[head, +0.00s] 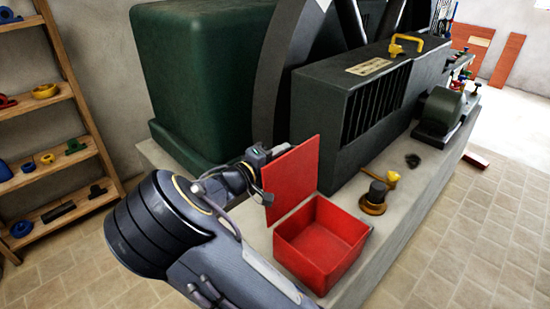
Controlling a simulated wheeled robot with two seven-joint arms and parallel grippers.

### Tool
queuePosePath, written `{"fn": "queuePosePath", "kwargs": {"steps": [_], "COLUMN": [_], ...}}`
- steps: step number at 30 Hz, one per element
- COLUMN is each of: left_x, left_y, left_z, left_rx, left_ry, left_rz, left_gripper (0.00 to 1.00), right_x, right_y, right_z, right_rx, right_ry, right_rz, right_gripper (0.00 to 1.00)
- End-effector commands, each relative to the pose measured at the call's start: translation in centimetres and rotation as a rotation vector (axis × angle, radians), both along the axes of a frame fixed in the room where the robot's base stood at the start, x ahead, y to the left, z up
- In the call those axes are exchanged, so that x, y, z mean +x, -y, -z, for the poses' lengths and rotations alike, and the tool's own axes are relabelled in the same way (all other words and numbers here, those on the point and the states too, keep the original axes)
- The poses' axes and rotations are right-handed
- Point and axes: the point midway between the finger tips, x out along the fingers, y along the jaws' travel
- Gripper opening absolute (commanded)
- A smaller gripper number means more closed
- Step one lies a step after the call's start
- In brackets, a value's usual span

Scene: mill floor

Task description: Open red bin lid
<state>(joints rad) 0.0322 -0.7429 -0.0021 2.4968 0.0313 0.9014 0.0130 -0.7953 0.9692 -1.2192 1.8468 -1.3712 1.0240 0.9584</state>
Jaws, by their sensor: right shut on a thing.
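The red bin (322,247) sits on the pale plinth, a square box with its inside in view and empty. Its red lid (293,178) stands up steeply at the bin's back left side, so the bin is open. My right gripper (262,186) is at the left edge of the lid and shut on it. The lid hides part of the fingers. My left gripper is not in view.
A large dark machine (385,95) and a green housing (205,75) rise behind. Wooden shelves (55,150) with small parts stand at left.

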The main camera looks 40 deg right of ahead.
Motion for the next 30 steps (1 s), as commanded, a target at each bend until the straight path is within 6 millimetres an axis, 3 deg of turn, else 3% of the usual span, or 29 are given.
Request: {"fn": "queuePosePath", "kwargs": {"steps": [5, 6, 10, 20, 30], "left_x": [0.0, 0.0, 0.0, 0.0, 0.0], "left_y": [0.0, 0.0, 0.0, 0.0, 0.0], "left_z": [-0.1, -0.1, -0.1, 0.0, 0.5], "left_rx": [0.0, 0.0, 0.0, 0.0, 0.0], "left_ry": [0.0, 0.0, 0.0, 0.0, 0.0], "left_rz": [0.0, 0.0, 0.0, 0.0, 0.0], "left_gripper": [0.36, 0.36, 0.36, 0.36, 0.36], "right_x": [-0.1, -0.1, 0.0, 0.0, -0.4], "right_y": [-0.1, -0.1, -0.1, -0.4, -5.7], "right_z": [0.3, 0.3, 0.3, 0.2, 0.3], "right_rx": [0.005, 0.005, 0.004, 0.003, 0.004], "right_ry": [-0.004, -0.004, -0.004, -0.003, -0.004], "right_rz": [0.001, 0.001, 0.001, -0.001, -0.004], "right_gripper": [0.0, 0.17, 0.34, 0.34, 0.34]}}
